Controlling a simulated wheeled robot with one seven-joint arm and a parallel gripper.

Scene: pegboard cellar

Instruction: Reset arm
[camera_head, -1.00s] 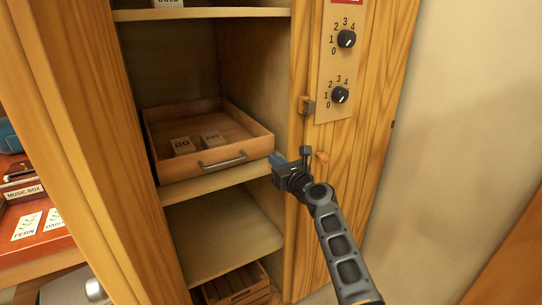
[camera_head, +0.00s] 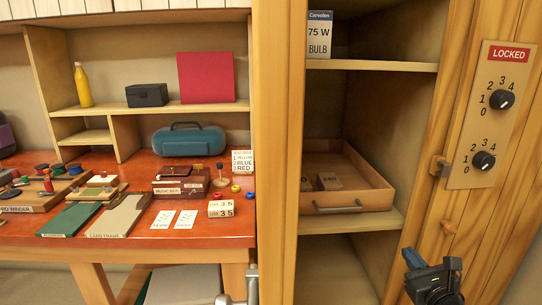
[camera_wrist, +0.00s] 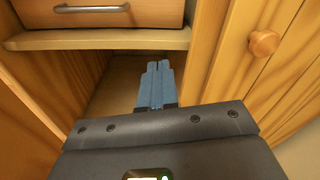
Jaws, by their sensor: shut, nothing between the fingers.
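My gripper (camera_head: 412,258) is at the lower right of the head view, in front of the cabinet's right side and below the wooden drawer. In the wrist view, its blue fingers (camera_wrist: 155,86) are together and empty, pointing toward the open compartment under the drawer shelf. Most of my arm is out of the head view.
A wooden drawer (camera_head: 352,199) with blocks in it sits on the cabinet shelf. A cluttered red worktable (camera_head: 120,238) stands left.

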